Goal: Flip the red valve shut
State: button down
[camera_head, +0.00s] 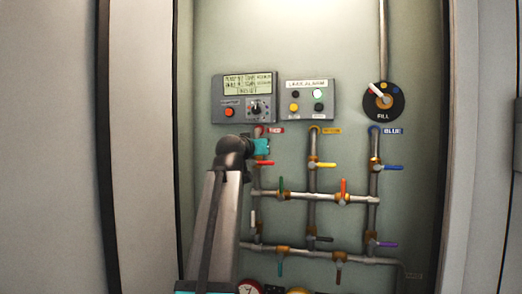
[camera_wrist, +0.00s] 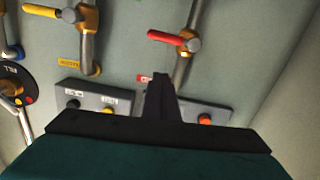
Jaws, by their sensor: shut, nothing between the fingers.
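The red valve has a red lever (camera_head: 264,163) on the left vertical pipe, below the RED label. The lever lies sideways, across the pipe, pointing right in the head view. In the wrist view, which is turned over, the red lever (camera_wrist: 166,37) points left from its brass body (camera_wrist: 188,42). My gripper (camera_wrist: 160,78) is shut and empty, its fingers apart from the lever in the picture. In the head view my teal gripper body (camera_head: 262,146) is just above the lever and hides part of the left pipe. The fingertips are hard to make out there.
A yellow lever (camera_head: 326,165) and a blue lever (camera_head: 393,168) sit on the pipes to the right. An orange-red upright lever (camera_head: 343,187) is on the crosspipe (camera_head: 310,196). A display panel (camera_head: 245,98), button box (camera_head: 308,100) and FILL dial (camera_head: 383,102) are above.

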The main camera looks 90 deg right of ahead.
jog(key=v, duration=0.7)
jog(key=shift+b, duration=0.4)
